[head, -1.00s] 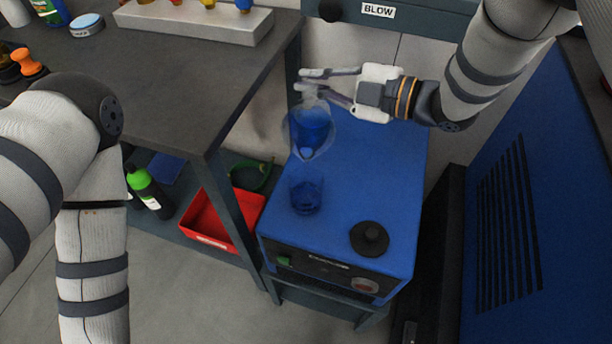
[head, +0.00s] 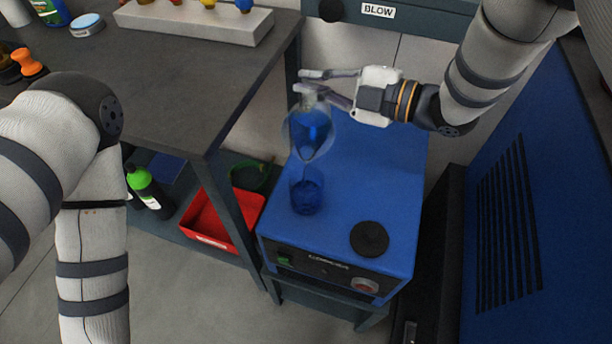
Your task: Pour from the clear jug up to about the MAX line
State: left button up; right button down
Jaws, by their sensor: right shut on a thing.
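The clear jug (head: 297,136) is in the air over the blue machine, tilted with its narrow lower end toward me. My right gripper (head: 308,84) is shut on it at its upper end. A small clear vessel (head: 305,197) stands upright on the machine top, just below the jug's lower end. Both look blue; I cannot tell liquid from the blue top seen through them. I cannot make out a stream or the MAX line. My left arm comes in from the left, but its gripper is out of view.
The blue machine (head: 392,160) has a black round piece (head: 369,239) on top, right of the vessel. A grey workbench (head: 170,75) is to the left, with a red bin (head: 207,222) and green-capped bottle (head: 147,190) below. A blue cabinet (head: 555,220) bounds the right.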

aim_at(311, 116)
jog(key=shift+s+n, duration=0.35)
jog(key=shift+n, duration=0.05)
dwell(1.4)
jog(key=shift+w+r, duration=0.1)
jog(key=w+m, duration=0.1)
jog(key=w+f+m, duration=0.1)
jog(key=w+m+g, duration=0.1)
jog(key=shift+d+f+m+h, duration=0.2)
jog(key=shift+f+m+h, duration=0.2)
jog(key=shift+w+f+m+b, duration=0.4)
jog(key=shift+f+m+b, duration=0.2)
jog(key=shift+f, duration=0.15)
pick_arm(q)
jog(key=shift+s+f, duration=0.65)
jog(key=shift+f, duration=0.05)
pick_arm(e)
jog(key=shift+r, duration=0.1)
